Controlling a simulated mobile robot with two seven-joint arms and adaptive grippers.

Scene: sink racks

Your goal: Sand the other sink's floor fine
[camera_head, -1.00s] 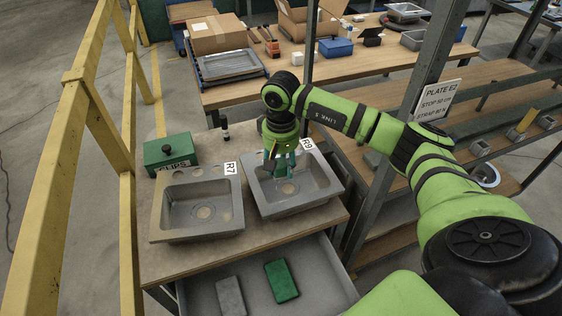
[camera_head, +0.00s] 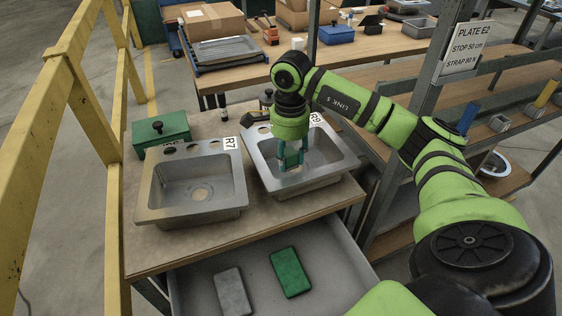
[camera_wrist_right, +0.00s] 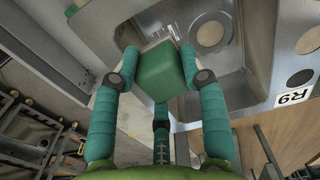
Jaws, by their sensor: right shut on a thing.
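My right gripper (camera_head: 291,160) reaches down into the basin of the grey sink R9 (camera_head: 343,152) in the head view. It is shut on a green block (camera_wrist_right: 160,70), which the wrist view shows between its teal fingers. The wrist view also shows the sink's round drain (camera_wrist_right: 210,33) beyond the block and the R9 tag. Whether the block touches the sink floor I cannot tell. The other grey sink, R7 (camera_head: 150,205), sits to the left with an empty basin. My left gripper is not in view.
The open drawer (camera_head: 335,290) below holds another green block (camera_head: 290,272) and a grey block (camera_head: 232,291). A green box with a black knob (camera_head: 162,139) stands behind R7. A yellow rail (camera_head: 62,130) borders the left; a metal post (camera_head: 408,130) stands at right.

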